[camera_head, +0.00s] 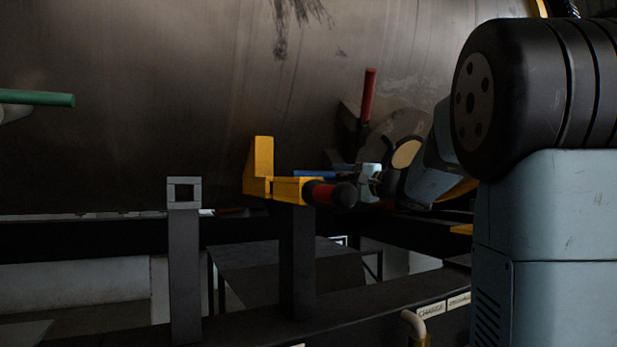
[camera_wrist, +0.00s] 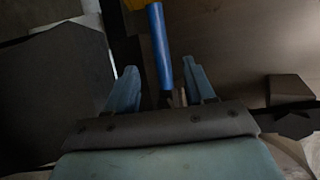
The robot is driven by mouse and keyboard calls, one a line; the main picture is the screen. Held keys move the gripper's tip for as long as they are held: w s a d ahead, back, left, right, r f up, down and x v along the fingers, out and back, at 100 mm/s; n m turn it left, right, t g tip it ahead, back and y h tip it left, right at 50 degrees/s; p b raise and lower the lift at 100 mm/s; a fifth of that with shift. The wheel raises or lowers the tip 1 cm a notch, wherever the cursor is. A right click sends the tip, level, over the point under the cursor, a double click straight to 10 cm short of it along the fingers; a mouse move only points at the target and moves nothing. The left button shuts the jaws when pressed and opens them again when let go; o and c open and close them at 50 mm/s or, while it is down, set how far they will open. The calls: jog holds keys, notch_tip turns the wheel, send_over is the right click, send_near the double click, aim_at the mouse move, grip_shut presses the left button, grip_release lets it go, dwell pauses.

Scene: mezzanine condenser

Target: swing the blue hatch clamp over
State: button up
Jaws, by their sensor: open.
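The blue clamp handle (camera_head: 312,174) is a thin bar lying roughly level in front of the large tank, just behind a yellow bracket. In the wrist view the blue bar (camera_wrist: 160,45) runs from the top edge down toward the gap between my fingers. My gripper (camera_head: 370,177) is at the bar's right end in the head view. In the wrist view my gripper (camera_wrist: 160,68) is open, one finger on each side of the bar's near end. I cannot tell whether either finger touches it. The bar's pivot is hidden.
A yellow bracket (camera_head: 260,168) with a red-and-black grip (camera_head: 333,194) stands in front of the bar on a dark post. A red handle (camera_head: 369,95) stands upright behind my gripper. A green handle (camera_head: 38,99) is at far left. The tank (camera_head: 150,100) fills the back.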

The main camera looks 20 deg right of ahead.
aim_at(314, 176)
jog(key=x, duration=1)
jog(key=shift+w+a, duration=0.25)
jog(key=shift+c, duration=0.2)
grip_shut()
